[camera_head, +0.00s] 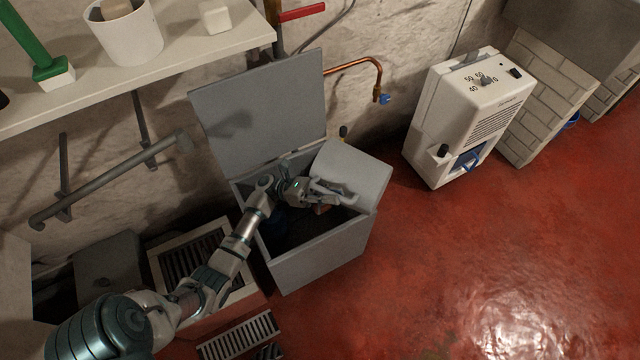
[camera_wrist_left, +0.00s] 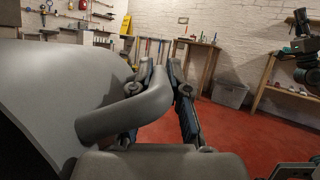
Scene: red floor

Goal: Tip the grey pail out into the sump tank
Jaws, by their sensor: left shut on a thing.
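The sump tank (camera_head: 325,262) is a grey open box on the floor, its flat lid (camera_head: 262,105) raised against the wall. The light grey pail (camera_head: 352,172) is over the tank's right back part and looks tilted. My left gripper (camera_head: 328,192) is above the tank opening, shut on the pail's handle. In the left wrist view the pail (camera_wrist_left: 55,90) fills the left side, and its curved handle (camera_wrist_left: 120,115) runs to my left gripper (camera_wrist_left: 165,85). The pail's inside is hidden. A small brownish patch shows below the gripper; I cannot tell what it is. My right gripper is not identifiable.
A white dehumidifier (camera_head: 462,120) stands right of the tank by the wall. A copper pipe (camera_head: 360,65) with a blue end hangs behind. A shelf (camera_head: 190,55) and a grey rail (camera_head: 110,185) are at left. Floor grates (camera_head: 240,338) lie in front. The red floor at right is clear.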

